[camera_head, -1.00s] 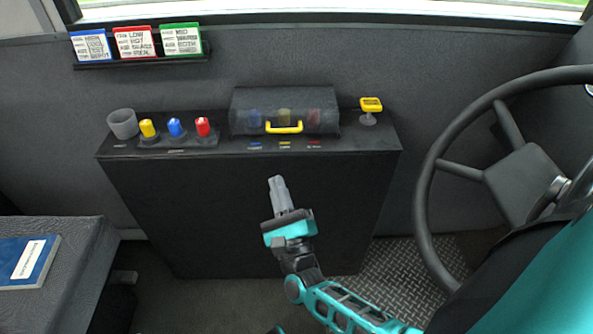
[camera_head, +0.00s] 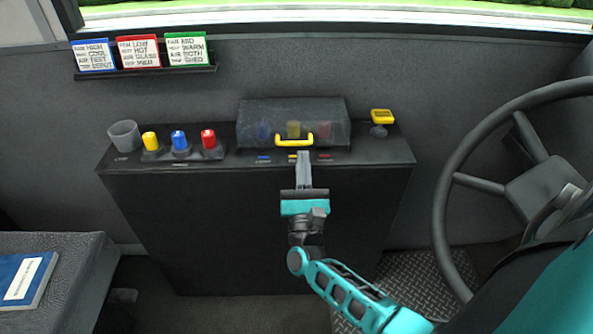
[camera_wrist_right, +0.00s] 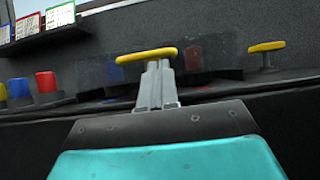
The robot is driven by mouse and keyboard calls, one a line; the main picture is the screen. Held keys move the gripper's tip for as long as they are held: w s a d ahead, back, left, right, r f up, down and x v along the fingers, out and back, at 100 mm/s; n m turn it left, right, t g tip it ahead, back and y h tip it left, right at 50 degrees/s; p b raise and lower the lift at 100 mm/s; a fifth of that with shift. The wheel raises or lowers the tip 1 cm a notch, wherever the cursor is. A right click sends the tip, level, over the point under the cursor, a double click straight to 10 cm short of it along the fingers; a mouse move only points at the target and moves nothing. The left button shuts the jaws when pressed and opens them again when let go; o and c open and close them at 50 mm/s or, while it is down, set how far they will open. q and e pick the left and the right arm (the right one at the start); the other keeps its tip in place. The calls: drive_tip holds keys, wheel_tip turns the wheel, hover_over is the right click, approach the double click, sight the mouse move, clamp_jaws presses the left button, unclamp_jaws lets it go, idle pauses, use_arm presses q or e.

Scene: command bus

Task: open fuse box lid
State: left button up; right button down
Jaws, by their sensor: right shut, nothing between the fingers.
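The fuse box lid (camera_head: 262,112) is a dark see-through cover, closed, on top of the black console (camera_head: 165,205). Blurred blue, yellow and red fuses show through it. Its yellow handle (camera_head: 294,142) is at the front edge. My right gripper (camera_head: 304,156) is shut and empty, its fingertips just below and in front of the handle. In the right wrist view the fingertips (camera_wrist_right: 157,68) appear directly under the yellow handle (camera_wrist_right: 147,55); I cannot tell whether they touch it. My left gripper is not in view.
A grey cup (camera_head: 124,135) and yellow, blue and red fuses (camera_head: 179,140) stand left of the box. A yellow-topped knob (camera_head: 381,117) stands right of it. The steering wheel (camera_head: 447,190) is at the right. Cards (camera_head: 138,53) sit on a wall rack.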

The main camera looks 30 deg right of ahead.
use_arm(q)
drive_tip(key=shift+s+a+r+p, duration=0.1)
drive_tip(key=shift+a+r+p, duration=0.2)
drive_tip(key=shift+p, duration=0.85)
use_arm(e)
drive_tip(key=shift+d+r, duration=0.1)
drive_tip(key=shift+r, duration=0.7)
